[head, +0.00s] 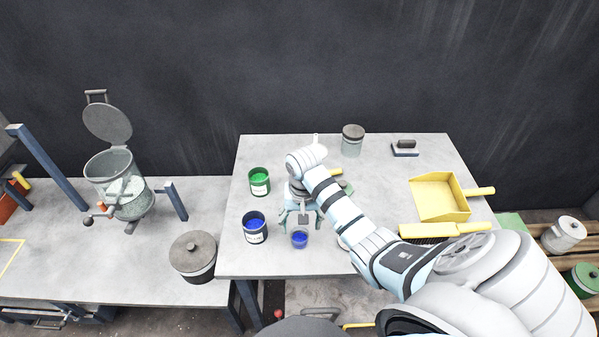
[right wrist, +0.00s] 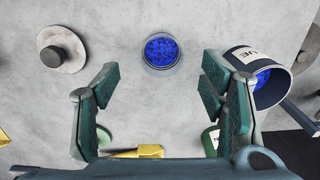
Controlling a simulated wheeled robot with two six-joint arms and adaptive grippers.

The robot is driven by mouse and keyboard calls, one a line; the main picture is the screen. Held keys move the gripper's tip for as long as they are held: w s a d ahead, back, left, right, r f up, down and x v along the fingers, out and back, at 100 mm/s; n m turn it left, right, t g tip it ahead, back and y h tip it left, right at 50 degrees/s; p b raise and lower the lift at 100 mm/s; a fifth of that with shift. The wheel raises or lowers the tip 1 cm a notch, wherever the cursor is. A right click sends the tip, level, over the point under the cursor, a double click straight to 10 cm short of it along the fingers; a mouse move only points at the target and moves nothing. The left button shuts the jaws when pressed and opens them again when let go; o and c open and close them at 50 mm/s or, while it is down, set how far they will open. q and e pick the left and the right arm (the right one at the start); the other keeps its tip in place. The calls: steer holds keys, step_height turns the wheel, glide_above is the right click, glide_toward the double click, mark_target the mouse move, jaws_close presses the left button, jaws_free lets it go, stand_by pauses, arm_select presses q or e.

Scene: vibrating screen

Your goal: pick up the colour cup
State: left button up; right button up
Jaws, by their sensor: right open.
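The colour cup (head: 300,239) is a small clear cup holding blue granules. It stands upright near the front edge of the right-hand table. My right gripper (head: 302,215) is just behind it in the head view, pointing down. In the right wrist view the cup (right wrist: 161,63) is beyond the open fingers (right wrist: 160,88), roughly centred between them. The fingers are apart from it and hold nothing. My left gripper does not show.
A dark can of blue granules (head: 255,228) stands close left of the cup. A green can (head: 260,183) is behind it. A round knobbed grey object (right wrist: 62,50) lies on the cup's other side. A yellow dustpan (head: 438,196) and brush (head: 445,229) lie at right.

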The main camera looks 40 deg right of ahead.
mark_target(300, 237)
steer(key=f, duration=0.2)
steer(key=f+b, duration=0.1)
steer(key=f, duration=0.4)
steer(key=shift+w+a+f, duration=0.1)
steer(key=shift+a+f, duration=0.15)
steer(key=shift+r, duration=0.1)
steer(key=c, duration=1.3)
